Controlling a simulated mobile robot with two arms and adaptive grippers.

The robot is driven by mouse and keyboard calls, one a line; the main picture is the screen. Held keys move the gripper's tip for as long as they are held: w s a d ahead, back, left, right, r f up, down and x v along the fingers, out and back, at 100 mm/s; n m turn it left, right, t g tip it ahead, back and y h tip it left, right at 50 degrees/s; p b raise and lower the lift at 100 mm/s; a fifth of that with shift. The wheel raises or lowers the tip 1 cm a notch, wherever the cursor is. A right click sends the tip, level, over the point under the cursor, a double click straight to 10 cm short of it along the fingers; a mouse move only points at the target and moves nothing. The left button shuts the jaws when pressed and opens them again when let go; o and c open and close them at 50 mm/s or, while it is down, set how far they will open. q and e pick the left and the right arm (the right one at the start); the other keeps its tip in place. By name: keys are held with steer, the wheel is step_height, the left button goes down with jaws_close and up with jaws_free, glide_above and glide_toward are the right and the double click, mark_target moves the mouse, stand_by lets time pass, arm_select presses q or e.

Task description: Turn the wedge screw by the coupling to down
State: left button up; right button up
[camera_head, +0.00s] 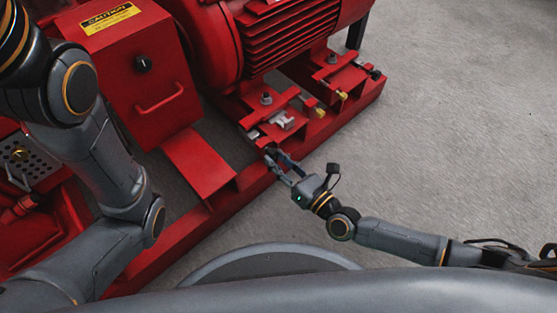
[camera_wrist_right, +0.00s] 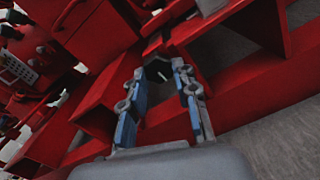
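Small silver wedge parts (camera_head: 283,120) sit on the red motor foot. A small pale screw-like part (camera_head: 253,134) lies left of them, on the coupling side; I cannot tell its turn position. My right gripper (camera_head: 277,155) is at the near edge of the frame, just below these parts, its two fingers apart. In the right wrist view the fingers (camera_wrist_right: 160,72) stand open, with a small light part (camera_wrist_right: 163,76) between or beyond their tips; contact cannot be made out. My left arm crosses the left side of the head view, but its gripper is out of view.
The red motor (camera_head: 290,35) stands above the foot. Yellow-tipped screws (camera_head: 319,112) sit farther right. The red base rail (camera_head: 335,125) borders open grey floor (camera_head: 450,120) at right.

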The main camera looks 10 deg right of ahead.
jaws_close()
